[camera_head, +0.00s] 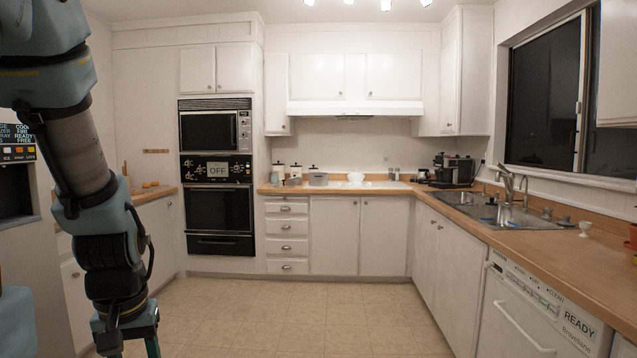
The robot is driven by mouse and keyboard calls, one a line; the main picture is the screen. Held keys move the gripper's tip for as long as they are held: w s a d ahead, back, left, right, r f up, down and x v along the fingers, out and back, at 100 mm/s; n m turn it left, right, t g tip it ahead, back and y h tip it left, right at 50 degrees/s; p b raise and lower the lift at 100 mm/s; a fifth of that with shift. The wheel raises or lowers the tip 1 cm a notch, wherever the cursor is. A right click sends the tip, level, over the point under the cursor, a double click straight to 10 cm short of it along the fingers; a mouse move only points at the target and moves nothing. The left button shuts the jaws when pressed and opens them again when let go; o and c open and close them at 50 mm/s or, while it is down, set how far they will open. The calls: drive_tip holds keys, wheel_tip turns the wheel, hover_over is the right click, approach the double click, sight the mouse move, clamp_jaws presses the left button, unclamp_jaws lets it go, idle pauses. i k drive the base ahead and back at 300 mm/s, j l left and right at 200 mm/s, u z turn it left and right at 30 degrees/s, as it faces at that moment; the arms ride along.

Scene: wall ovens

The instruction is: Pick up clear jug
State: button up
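I cannot make out a clear jug for certain in the head view. Small items stand on the counters, too small to tell apart fully. My arm hangs down at the left side of the picture. My gripper (128,340) is at its lower end, near the bottom edge, over the floor and away from the counters. Its fingertips are cut off or hidden, so I cannot tell its opening or whether it holds anything.
White canisters (295,172) and a white bowl (355,177) stand on the back counter. The tiled floor (300,315) is clear.

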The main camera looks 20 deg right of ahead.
sight(273, 177)
drive_tip(key=i+l+z, duration=0.2)
drive_tip(key=i, duration=0.25)
drive_tip(key=i+z, duration=0.25)
drive_tip(key=i, duration=0.2)
drive_tip(key=i+z, duration=0.15)
drive_tip(key=i, duration=3.95)
drive_tip(key=i+u, duration=0.15)
drive_tip(key=i, duration=0.45)
drive_tip(key=i+l+u, duration=0.15)
drive_tip(key=i, duration=0.4)
drive_tip(key=i+u, duration=0.1)
drive_tip(key=i, duration=0.5)
drive_tip(key=i+l+u, duration=0.15)
drive_tip(key=i, duration=0.4)
drive_tip(key=l, duration=0.1)
